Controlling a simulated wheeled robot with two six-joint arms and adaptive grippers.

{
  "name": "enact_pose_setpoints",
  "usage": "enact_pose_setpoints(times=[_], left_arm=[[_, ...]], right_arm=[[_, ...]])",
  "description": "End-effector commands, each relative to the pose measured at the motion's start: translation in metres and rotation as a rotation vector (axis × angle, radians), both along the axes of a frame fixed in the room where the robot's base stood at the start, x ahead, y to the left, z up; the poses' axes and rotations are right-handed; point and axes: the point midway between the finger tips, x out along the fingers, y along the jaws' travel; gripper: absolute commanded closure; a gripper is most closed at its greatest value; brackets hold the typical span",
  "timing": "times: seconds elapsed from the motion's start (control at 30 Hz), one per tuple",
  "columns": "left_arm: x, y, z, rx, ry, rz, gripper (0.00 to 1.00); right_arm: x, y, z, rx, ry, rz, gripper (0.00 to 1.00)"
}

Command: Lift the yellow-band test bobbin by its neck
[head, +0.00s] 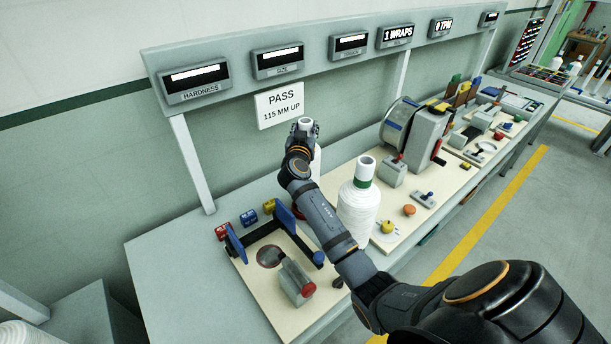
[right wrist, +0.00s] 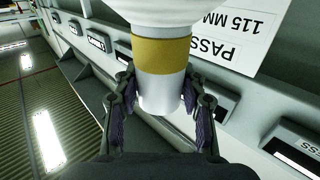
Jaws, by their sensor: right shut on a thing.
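The yellow-band bobbin (right wrist: 162,55) fills the top of the right wrist view. Its white neck (right wrist: 160,92) lies between the two fingers of my right gripper (right wrist: 158,84), which are shut on it. In the head view this bobbin's white top (head: 306,121) shows in my right gripper (head: 302,130), in front of the PASS sign. Part of its white body (head: 317,165) shows behind my right arm; its base is hidden, so I cannot tell how high it is. My left gripper is not in view.
A green-band bobbin (head: 358,207) stands upright just right of my right forearm. A board with a blue-jawed fixture (head: 236,243) lies to the left. A grey machine (head: 424,135) stands further along the bench. The bench's left end (head: 165,270) is clear.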

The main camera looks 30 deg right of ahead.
Motion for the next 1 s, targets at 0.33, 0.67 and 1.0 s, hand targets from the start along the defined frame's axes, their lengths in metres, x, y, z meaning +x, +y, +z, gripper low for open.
enact_pose_setpoints(times=[0.33,0.67,1.0], left_arm=[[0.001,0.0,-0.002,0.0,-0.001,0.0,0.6],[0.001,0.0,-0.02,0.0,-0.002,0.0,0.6],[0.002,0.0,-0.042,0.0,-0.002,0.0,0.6]], right_arm=[[0.0,0.0,0.008,-0.002,-0.005,-0.001,1.0],[0.0,0.0,0.075,-0.002,-0.014,0.0,1.0],[-0.001,0.0,0.16,-0.001,-0.009,0.0,1.0]])
